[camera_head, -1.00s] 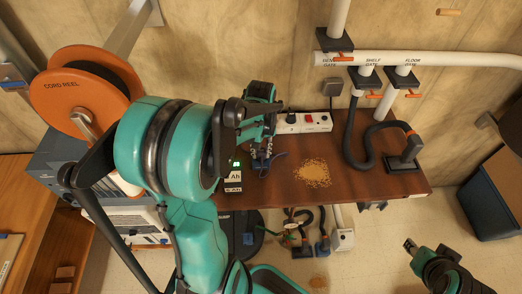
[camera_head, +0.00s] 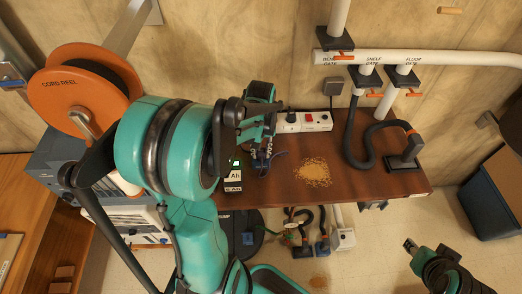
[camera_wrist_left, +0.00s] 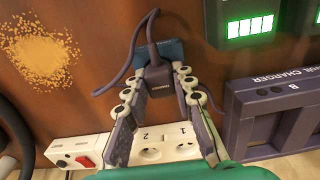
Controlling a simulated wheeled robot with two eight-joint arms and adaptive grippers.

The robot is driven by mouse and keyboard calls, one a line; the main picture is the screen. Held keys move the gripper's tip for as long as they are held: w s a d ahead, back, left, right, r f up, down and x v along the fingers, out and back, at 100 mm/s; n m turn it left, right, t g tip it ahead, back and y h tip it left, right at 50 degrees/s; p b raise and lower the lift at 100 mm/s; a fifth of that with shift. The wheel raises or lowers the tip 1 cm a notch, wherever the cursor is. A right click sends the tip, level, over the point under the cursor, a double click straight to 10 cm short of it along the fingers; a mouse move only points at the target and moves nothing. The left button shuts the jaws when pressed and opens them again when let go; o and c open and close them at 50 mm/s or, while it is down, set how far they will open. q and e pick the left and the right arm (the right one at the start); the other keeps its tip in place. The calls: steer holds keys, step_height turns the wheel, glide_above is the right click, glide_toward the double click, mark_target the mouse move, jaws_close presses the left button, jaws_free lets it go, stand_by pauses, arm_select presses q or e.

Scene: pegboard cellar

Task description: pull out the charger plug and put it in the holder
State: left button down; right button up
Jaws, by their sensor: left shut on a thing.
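The dark charger plug (camera_wrist_left: 159,76) is between the fingers of my left gripper (camera_wrist_left: 158,82) in the left wrist view. The gripper is shut on it, and its cord loops up and to the left. A blue piece (camera_wrist_left: 177,50) lies behind the plug, partly covered; I cannot tell if it is the holder. The white power strip (camera_wrist_left: 75,150) is beyond the fingers, with bare sockets marked 1 and 2. In the head view my left gripper (camera_head: 259,146) is over the bench, largely hidden by its own arm. My right gripper (camera_head: 409,245) is at the lower right, away from the bench.
The brown bench (camera_head: 370,183) carries a sawdust patch (camera_head: 314,172) and a black hose (camera_head: 352,135) at right. A charger unit (camera_wrist_left: 270,112) and a lit green display (camera_wrist_left: 250,26) stand right of the gripper in the wrist view. An orange cord reel (camera_head: 60,92) is at left.

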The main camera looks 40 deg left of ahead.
mark_target(261, 151)
arm_select(q)
steer(key=c, duration=0.7)
jaws_free()
steer(key=shift+r, duration=0.2)
steer(key=shift+r+p, duration=2.8)
steer(key=shift+r, duration=0.6)
